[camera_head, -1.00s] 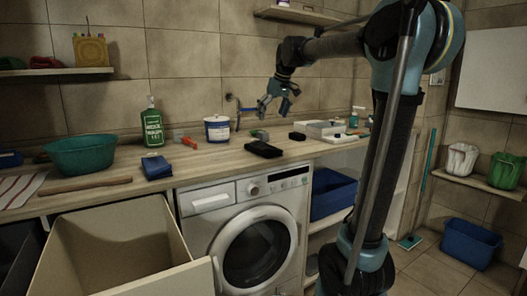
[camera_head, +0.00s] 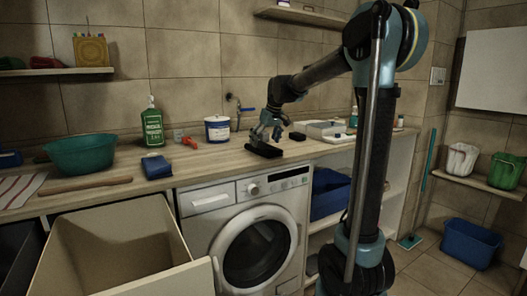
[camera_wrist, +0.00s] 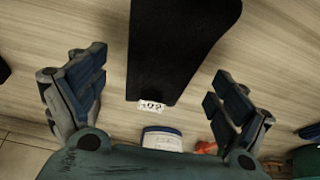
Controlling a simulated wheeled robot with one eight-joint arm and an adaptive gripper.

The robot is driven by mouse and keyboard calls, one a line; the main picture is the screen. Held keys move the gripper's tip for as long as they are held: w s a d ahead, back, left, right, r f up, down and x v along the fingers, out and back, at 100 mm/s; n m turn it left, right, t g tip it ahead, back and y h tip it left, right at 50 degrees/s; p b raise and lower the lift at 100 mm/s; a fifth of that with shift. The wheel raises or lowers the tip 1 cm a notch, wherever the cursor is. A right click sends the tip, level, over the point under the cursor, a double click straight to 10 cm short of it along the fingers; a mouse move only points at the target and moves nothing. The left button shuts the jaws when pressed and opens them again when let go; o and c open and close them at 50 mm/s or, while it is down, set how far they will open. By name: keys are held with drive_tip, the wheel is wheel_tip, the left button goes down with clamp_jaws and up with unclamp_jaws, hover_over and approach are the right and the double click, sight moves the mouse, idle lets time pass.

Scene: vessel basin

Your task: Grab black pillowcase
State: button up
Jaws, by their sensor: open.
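The black pillowcase (camera_head: 264,151) lies folded flat on the wooden counter, above the washing machine. In the wrist view it is a dark rectangle (camera_wrist: 180,45) with a small white label at its near edge. My gripper (camera_head: 267,133) is just above it, pointing down. In the wrist view my gripper (camera_wrist: 159,66) has its two fingers spread wide, one on each side of the pillowcase, with visible gaps. Nothing is held. The exact height above the cloth cannot be told.
A smaller black item (camera_head: 297,136) lies right of the pillowcase. A white tub (camera_head: 217,129) stands behind left, with a green bottle (camera_head: 152,128) and blue folded cloth (camera_head: 157,167) farther left. An open bin (camera_head: 115,245) stands below.

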drive_tip(key=shift+x, duration=1.15)
drive_tip(key=c, duration=1.3)
